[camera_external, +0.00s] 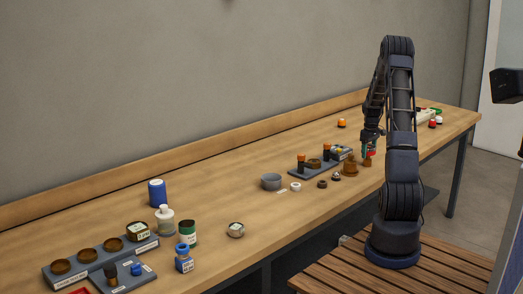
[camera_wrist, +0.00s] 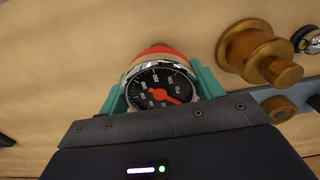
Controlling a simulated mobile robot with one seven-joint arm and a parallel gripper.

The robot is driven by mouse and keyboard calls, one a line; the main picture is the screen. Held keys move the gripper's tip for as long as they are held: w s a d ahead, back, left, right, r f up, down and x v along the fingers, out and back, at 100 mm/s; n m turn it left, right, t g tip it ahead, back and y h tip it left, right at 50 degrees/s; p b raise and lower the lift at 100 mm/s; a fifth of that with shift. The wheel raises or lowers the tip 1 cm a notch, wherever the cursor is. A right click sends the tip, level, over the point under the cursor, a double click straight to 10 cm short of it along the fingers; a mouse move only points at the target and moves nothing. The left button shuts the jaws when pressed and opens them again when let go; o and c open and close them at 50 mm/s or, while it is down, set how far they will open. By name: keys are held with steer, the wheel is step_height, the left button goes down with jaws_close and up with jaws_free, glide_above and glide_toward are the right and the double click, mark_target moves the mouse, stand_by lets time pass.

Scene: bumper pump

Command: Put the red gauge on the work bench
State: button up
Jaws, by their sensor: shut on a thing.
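The red gauge (camera_wrist: 160,86) has a black dial with a red needle and a silver rim, with a red band behind it. It sits between the teal fingers of my gripper (camera_wrist: 158,92), which is shut on it. In the external view my gripper (camera_external: 369,148) is low over the work bench (camera_external: 240,178), near its right part, with a small bit of red at its fingertips. I cannot tell whether the gauge touches the bench top. The underside of the gauge is hidden.
A brown stepped fitting (camera_wrist: 258,52) stands close to the right of my gripper in the wrist view; it also shows in the external view (camera_external: 350,167). An orange-topped item (camera_external: 342,123) stands behind.

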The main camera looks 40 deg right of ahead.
steer(key=o, duration=1.3)
step_height(320, 180, up, 12)
steer(key=a+r+t, duration=0.1)
steer(key=a+r, duration=0.4)
steer(key=a, duration=0.5)
steer(key=s+a+r+h, duration=0.1)
steer(key=a+r, duration=0.5)
steer(key=a, duration=0.4)
steer(key=a+r+t, duration=0.1)
steer(key=a+r, duration=0.4)
steer(key=a, duration=0.5)
steer(key=s+a+t+y, duration=0.1)
steer(key=s+a+t, duration=0.1)
steer(key=s+a, duration=1.9)
steer(key=a, duration=0.2)
steer(key=shift+a+r+t, duration=0.15)
steer(key=shift+a+t, duration=0.15)
